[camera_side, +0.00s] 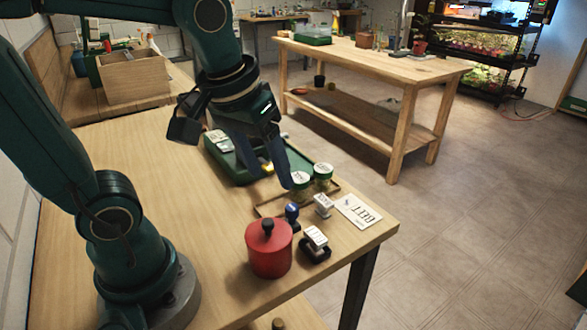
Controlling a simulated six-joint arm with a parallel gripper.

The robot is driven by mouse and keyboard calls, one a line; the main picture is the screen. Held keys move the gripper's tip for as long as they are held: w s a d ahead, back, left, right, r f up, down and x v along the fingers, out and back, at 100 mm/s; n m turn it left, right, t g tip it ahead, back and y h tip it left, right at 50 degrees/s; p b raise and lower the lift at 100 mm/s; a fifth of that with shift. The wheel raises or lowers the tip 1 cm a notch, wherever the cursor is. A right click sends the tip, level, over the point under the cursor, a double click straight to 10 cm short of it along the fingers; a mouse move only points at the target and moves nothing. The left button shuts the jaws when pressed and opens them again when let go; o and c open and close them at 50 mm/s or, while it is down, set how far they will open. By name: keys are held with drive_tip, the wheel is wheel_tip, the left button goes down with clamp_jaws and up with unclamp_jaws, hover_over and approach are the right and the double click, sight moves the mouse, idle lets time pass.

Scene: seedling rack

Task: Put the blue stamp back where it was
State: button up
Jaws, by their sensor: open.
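A small blue stamp (292,212) with a dark rounded handle stands upright on the wooden table, between the red pot and a low brown tray. My gripper (271,182) points down above the tray's left part, up and left of the blue stamp in the picture. Its two fingers are apart, and I see nothing between them. Two round green pieces with pale labelled tops (300,180) (322,172) stand at the tray. Whether the blue stamp touches the tray's edge I cannot tell.
A red lidded pot (268,250) stands in front. A green case (228,167) is behind my gripper. The table's left middle is clear.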

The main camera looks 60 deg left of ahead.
drive_tip(key=shift+s+d+f+m+t+h, duration=0.1)
drive_tip(key=shift+s+d+f+m+t, duration=0.2)
drive_tip(key=shift+s+m, duration=0.45)
drive_tip(key=shift+s+d+f+m+t+h, duration=0.1)
drive_tip(key=shift+s+d+m+t, duration=0.25)
drive_tip(key=shift+s+m, duration=0.4)
drive_tip(key=shift+s+d+f+m+t+h, duration=0.15)
drive_tip(key=shift+s+d+m+t, duration=0.2)
drive_tip(key=shift+s+m, duration=0.4)
drive_tip(key=shift+s, duration=0.1)
